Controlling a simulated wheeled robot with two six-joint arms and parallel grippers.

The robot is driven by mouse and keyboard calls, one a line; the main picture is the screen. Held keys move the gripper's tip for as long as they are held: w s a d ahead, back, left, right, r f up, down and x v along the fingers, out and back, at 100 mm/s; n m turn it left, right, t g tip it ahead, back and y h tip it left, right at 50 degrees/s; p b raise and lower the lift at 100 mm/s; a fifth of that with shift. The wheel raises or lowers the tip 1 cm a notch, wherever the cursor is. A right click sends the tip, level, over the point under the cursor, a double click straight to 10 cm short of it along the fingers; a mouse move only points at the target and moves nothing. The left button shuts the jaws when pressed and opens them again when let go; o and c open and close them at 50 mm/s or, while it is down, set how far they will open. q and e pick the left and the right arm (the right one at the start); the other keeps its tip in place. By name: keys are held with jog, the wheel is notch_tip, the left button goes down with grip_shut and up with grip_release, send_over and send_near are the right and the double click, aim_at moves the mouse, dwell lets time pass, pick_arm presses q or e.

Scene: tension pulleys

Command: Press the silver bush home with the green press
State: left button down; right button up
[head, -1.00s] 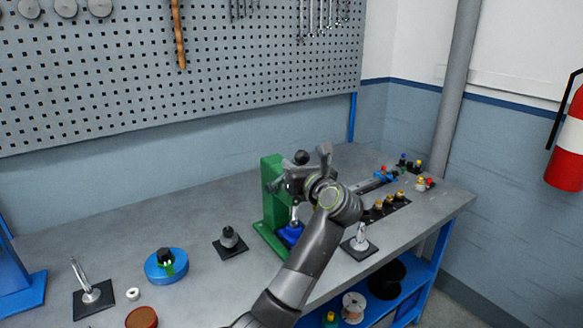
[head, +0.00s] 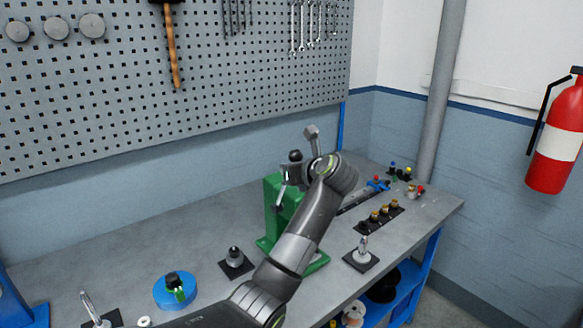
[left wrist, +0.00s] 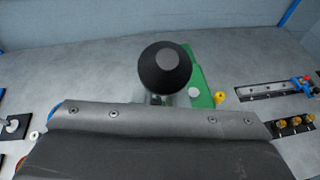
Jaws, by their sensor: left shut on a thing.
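The green press (head: 273,190) stands mid-bench, partly behind my left arm; it also shows in the left wrist view (left wrist: 203,75). My left gripper (head: 287,178) is at the top of the press, shut on its lever handle, with the black ball knob (head: 295,156) sticking up above the fingers. The knob fills the middle of the left wrist view (left wrist: 165,68). A pale round face (left wrist: 194,93) shows on top of the press there. I cannot make out the silver bush; my arm hides the working area of the press. My right gripper is out of view.
A strip with several brass parts (head: 385,212) and a silver part on a black plate (head: 361,255) are right of the press. The bench behind is clear.

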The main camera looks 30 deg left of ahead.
pick_arm(q)
jog(key=shift+w+a+r+p, duration=0.15)
jog(key=shift+a+r+p, duration=0.1)
jog(key=shift+r+p, duration=0.1)
jog(key=shift+w+a+g+h, duration=0.1)
jog(key=shift+a+g+h, duration=0.15)
jog(key=shift+g+h, duration=0.05)
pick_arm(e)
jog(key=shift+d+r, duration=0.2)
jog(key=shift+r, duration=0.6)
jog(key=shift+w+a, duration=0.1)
pick_arm(q)
jog(key=c, duration=1.5)
grip_release()
jog(key=shift+a+f, duration=0.1)
jog(key=shift+a, duration=0.05)
jog(key=shift+o, duration=0.2)
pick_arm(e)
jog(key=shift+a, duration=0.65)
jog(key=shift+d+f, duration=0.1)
